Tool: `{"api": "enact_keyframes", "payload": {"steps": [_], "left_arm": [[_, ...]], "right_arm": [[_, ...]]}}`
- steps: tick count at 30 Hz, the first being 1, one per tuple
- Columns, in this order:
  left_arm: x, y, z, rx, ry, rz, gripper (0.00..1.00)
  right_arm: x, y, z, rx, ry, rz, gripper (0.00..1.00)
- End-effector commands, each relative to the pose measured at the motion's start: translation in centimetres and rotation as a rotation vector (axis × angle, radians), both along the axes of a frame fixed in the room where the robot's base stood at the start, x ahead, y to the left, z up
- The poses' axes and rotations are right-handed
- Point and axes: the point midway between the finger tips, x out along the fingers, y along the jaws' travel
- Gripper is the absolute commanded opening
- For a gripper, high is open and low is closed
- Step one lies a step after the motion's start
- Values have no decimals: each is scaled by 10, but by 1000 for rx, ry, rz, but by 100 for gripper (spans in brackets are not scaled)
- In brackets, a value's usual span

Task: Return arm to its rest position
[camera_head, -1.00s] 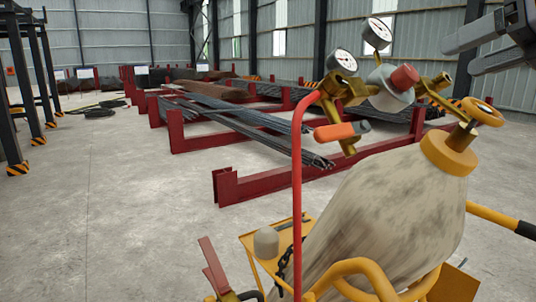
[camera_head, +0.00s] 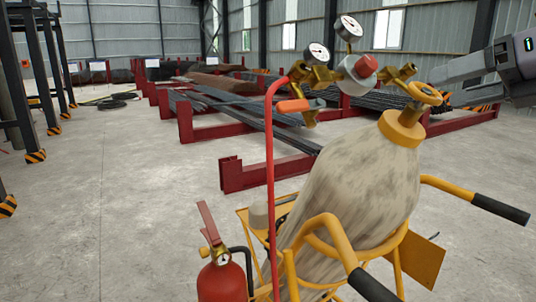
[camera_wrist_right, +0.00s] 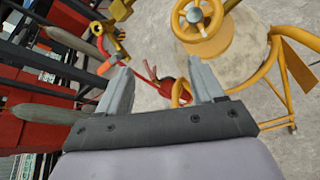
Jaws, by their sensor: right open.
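My right gripper (camera_head: 436,84) is at the right of the head view, beside the yellow handwheel (camera_head: 425,93) of a worn gas cylinder (camera_head: 355,180). In the right wrist view its two fingers (camera_wrist_right: 163,84) are spread apart with nothing between them. The handwheel also shows in the wrist view (camera_wrist_right: 197,14), beyond the right finger. I cannot tell from the head view whether the gripper touches the handwheel. My left gripper is in neither view.
The cylinder stands on a yellow cart (camera_head: 428,258) with black-gripped handles. Gauges and a brass regulator (camera_head: 318,76) sit on top, with a red hose (camera_head: 269,180). A red extinguisher (camera_head: 221,281) is at front. Red racks (camera_head: 235,173) hold bars behind. Floor at left is open.

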Motion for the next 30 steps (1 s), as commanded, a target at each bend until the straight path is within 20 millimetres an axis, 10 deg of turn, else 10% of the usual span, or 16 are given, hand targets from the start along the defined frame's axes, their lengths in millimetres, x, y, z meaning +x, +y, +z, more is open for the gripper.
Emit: {"api": "enact_keyframes", "payload": {"steps": [15,30], "left_arm": [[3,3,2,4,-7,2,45],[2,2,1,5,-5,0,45]], "right_arm": [[5,58,-142,585,208,237,67],[-5,21,-292,1196,451,-138,67]]}}
